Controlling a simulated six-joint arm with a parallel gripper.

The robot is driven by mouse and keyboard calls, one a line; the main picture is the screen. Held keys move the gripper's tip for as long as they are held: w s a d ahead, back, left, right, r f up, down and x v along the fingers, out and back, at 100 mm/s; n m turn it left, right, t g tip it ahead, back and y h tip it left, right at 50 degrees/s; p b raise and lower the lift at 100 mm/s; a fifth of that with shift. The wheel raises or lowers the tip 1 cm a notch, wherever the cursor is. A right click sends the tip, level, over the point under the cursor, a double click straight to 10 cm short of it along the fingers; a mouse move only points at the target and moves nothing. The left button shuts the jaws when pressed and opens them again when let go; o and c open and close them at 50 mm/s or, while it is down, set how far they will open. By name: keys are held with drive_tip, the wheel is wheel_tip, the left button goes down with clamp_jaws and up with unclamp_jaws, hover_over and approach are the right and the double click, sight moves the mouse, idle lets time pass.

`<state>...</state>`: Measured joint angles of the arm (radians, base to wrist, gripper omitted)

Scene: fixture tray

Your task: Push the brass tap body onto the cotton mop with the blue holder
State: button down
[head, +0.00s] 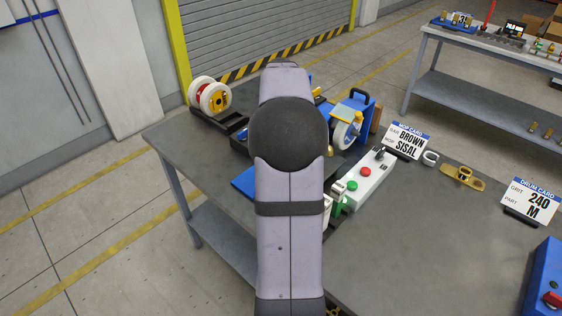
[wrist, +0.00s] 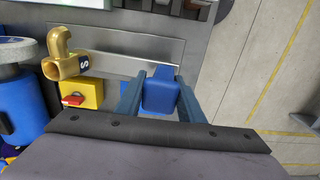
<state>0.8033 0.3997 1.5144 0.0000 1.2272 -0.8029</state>
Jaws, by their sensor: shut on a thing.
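In the wrist view my gripper (wrist: 160,98) is shut on a blue block (wrist: 160,97), which I take as the blue holder's grip. A brass tap body (wrist: 62,52), bent like an elbow, shows to the left beside a dark piece marked S. How it joins the blue block is not clear. A pale round wheel (wrist: 8,52), likely the cotton mop, is cut off at the left edge above a blue body. The tap body appears close to it but apart; depth is hard to judge. In the head view my arm hides my gripper and the tap body.
A yellow box with a red switch (wrist: 74,97) lies just below the tap body. In the head view, a white wheel on a blue frame (head: 345,133), a button box (head: 362,183), a red-and-white reel (head: 209,96) and cards (head: 407,140) stand on the grey bench (head: 420,240).

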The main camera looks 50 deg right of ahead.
drive_tip(key=shift+f+b, duration=1)
drive_tip(key=shift+f, duration=0.8)
drive_tip(key=shift+f+b, duration=0.45)
drive_tip(key=shift+f, duration=0.55)
drive_tip(key=shift+p, duration=0.6)
drive_tip(key=shift+d, duration=0.35)
drive_tip(key=shift+d+p, duration=2.4)
drive_tip(key=shift+d, duration=0.65)
drive_tip(key=shift+d+p, duration=1.25)
drive_tip(key=shift+d, duration=0.2)
